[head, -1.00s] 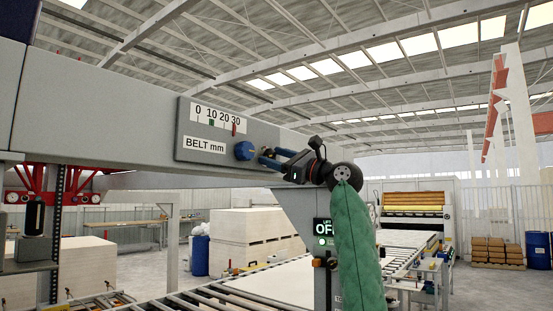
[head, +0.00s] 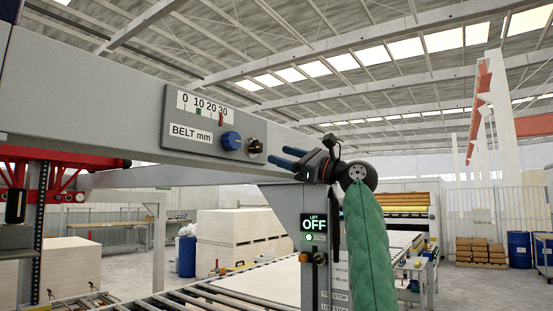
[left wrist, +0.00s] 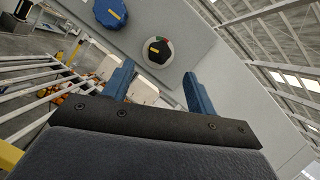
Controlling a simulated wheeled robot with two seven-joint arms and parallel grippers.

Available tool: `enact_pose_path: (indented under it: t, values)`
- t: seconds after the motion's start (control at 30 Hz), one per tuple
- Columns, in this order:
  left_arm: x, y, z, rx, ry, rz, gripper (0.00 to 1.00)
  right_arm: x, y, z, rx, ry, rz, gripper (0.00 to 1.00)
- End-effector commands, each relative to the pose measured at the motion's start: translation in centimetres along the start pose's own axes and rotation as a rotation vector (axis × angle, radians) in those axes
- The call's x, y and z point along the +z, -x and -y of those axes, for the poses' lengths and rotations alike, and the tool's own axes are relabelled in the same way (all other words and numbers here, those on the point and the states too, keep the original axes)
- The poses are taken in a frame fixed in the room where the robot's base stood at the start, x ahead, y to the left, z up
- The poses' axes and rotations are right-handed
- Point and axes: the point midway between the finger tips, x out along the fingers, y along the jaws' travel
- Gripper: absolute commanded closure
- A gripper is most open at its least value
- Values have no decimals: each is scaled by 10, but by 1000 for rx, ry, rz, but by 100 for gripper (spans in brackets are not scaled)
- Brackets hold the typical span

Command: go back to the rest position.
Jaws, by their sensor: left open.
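My left gripper (head: 280,157) is open and empty, its two blue fingers pointing left toward the grey gantry beam. It is to the right of the blue knob (head: 231,141) and the black knob (head: 254,147), apart from both. The left wrist view shows the two fingers apart (left wrist: 158,72), with the black knob (left wrist: 158,51) and the blue knob (left wrist: 111,12) beyond them. A green-sleeved part of my arm hangs below the gripper. My right gripper is not in view.
A post carries a lift display (head: 313,222) reading OFF. Rollers (head: 185,300) run below. A pale board stack (head: 240,235) stands behind.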

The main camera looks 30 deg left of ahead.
Motion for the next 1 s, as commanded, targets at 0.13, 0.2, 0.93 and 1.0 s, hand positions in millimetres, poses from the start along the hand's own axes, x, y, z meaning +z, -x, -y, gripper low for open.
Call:
enact_pose_path:
  t: [0.13, 0.2, 0.93, 1.0]
  values:
    - [0, 7, 0, 0, 0, 0, 43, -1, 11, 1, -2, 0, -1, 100]
    - [0, 8, 0, 0, 0, 0, 43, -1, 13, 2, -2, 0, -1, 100]
    - [6, 9, 6, -32, -70, 31, 43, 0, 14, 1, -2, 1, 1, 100]
    - [13, 10, 14, -70, -102, 73, 43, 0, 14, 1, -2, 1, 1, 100]
